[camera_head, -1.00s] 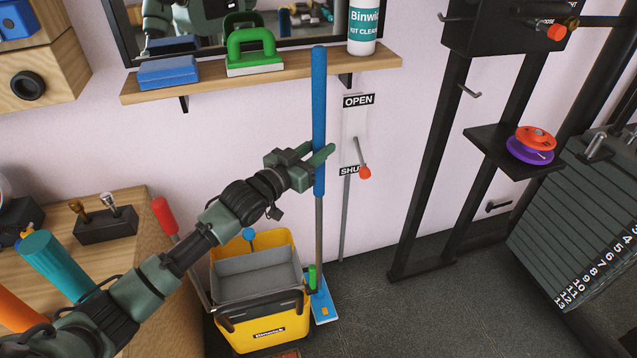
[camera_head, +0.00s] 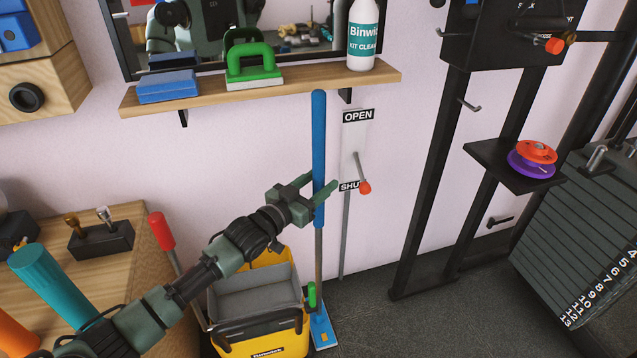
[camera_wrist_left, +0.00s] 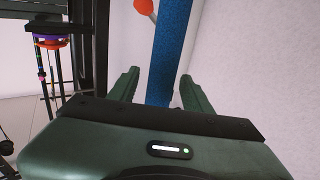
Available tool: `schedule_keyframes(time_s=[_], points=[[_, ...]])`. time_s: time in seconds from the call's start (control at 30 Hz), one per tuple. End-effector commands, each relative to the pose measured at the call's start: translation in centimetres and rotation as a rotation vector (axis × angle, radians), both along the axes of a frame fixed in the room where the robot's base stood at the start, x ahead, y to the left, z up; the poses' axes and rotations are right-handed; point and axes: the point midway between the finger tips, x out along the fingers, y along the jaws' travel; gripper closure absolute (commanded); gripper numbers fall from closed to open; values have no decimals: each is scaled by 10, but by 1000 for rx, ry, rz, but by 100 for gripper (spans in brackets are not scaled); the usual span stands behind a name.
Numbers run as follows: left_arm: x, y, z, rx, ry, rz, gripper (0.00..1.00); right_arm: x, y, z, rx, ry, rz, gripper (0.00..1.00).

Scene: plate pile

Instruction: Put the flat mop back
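The flat mop has a blue-gripped handle (camera_head: 319,130), a grey lower pole and a flat blue head (camera_head: 322,330). It stands upright in front of the wall, its head low beside the yellow bucket (camera_head: 262,338); I cannot tell whether it rests on the floor. My left gripper (camera_head: 318,190) is at the lower part of the blue grip, one finger on each side. In the left wrist view the blue handle (camera_wrist_left: 169,60) runs between the open fingers, with narrow gaps showing. A small green part (camera_head: 312,294) stands by the mop head. My right gripper is out of view.
A wooden shelf (camera_head: 210,101) above holds a blue block, a green-handled float (camera_head: 254,62) and a white bottle (camera_head: 363,40). A red-tipped lever (camera_head: 364,187) is on the wall just right of the handle. A black rack stands further right. A workbench is at left.

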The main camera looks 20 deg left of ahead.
Motion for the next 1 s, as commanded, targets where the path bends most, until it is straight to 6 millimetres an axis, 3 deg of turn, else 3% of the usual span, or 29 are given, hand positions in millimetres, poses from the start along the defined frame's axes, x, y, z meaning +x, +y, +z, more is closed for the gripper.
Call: schedule_keyframes(time_s=[0.37,0.8,1.0], points=[[-2,1,2,1,2,0,50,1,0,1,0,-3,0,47],[-80,32,2,1,4,0,50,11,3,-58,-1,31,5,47],[-105,42,2,0,3,1,50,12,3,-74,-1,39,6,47]])
